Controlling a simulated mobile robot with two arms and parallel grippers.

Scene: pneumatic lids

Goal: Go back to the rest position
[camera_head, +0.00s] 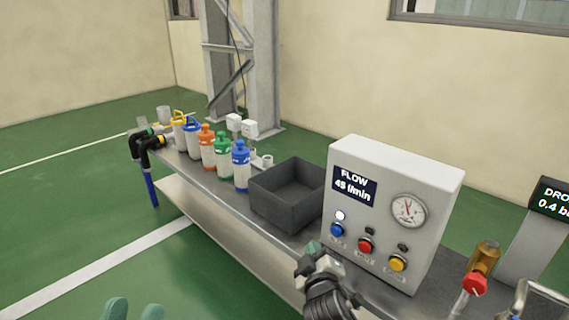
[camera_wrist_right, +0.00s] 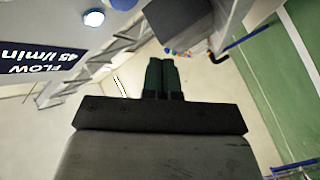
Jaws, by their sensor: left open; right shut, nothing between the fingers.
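My left gripper (camera_head: 134,311) shows only as two green fingertips at the bottom edge of the head view. They are apart, with nothing between them. My right gripper (camera_head: 312,249) is in front of the bench, at the lower left of the white control box (camera_head: 436,183), left of and below its blue button (camera_head: 337,230). In the right wrist view its two dark green fingers (camera_wrist_right: 162,75) are together and empty. I cannot tell the exact gap between the fingertips and the box.
The metal bench (camera_head: 217,191) carries a dark open bin (camera_head: 262,204), several coloured bottles (camera_head: 241,168) and the box with red (camera_head: 365,246) and yellow (camera_head: 398,264) buttons. A red-handled valve (camera_head: 474,285) is at the right. Green floor (camera_head: 75,235) is clear at left.

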